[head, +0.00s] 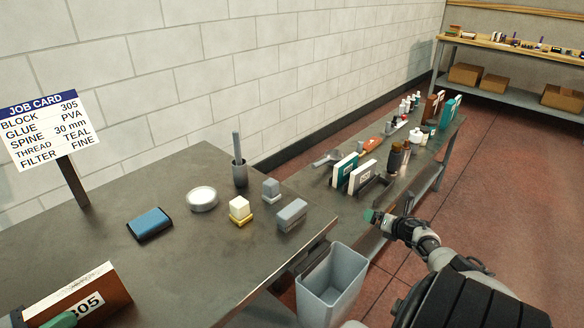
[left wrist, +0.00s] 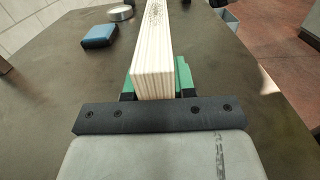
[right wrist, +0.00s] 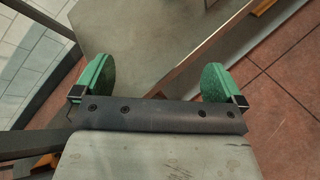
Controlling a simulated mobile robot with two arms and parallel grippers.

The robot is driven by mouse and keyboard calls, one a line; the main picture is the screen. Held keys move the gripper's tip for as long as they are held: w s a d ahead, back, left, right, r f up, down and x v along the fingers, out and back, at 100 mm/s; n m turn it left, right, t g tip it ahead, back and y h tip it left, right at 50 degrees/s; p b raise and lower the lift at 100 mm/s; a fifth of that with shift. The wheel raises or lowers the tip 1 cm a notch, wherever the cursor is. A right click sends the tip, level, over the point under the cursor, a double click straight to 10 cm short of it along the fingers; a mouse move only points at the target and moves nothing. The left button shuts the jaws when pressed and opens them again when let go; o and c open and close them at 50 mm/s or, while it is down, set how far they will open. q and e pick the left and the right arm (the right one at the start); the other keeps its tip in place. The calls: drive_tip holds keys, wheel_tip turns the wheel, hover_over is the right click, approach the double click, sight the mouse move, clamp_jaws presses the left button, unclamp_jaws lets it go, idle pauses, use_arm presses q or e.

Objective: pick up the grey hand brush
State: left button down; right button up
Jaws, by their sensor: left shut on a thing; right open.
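A small grey tool with a handle (head: 325,158) lies at the near left end of the far bench; it may be the grey hand brush, but it is too small to be sure. My right gripper (head: 375,216) is near that bench's front edge, apart from the tool. In the right wrist view, its green fingers (right wrist: 158,82) are spread with nothing between them. My left gripper (head: 58,321) is at the near table's lower left, shut on the brown-covered 305 book block (head: 105,290). In the left wrist view, its pale pages (left wrist: 153,50) stand between the green fingers.
The near table (head: 190,265) holds a blue pad (head: 150,224), a round tin (head: 202,198), a pot with a stick (head: 240,172) and small blocks (head: 292,214). A grey bin (head: 332,280) stands before it. Books (head: 362,176) and bottles (head: 395,158) stand on the far bench.

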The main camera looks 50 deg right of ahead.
drive_tip(key=w+a+r+n+y, duration=0.9)
drive_tip(key=w+a+r+y, duration=0.2)
drive_tip(key=w+a+r, duration=0.7)
wheel_tip(320, 180, up, 10)
drive_tip(key=n+g+h, duration=0.3)
drive_tip(key=g+h, duration=0.2)
drive_tip(key=g, duration=0.6)
hover_over(292, 208)
drive_tip(key=shift+w+r, duration=0.2)
drive_tip(key=shift+w, duration=0.1)
drive_tip(key=shift+s+a+r+m, duration=0.1)
drive_tip(key=shift+s+m, duration=0.2)
drive_tip(key=shift+s, duration=0.05)
drive_tip(key=shift+s+f+g+h, duration=0.1)
drive_tip(key=shift+f+g+h, duration=0.1)
drive_tip(key=shift+g+h, duration=0.15)
wheel_tip(292, 208, down, 5)
drive_tip(key=shift+f, duration=3.25)
drive_tip(key=shift+c, duration=0.3)
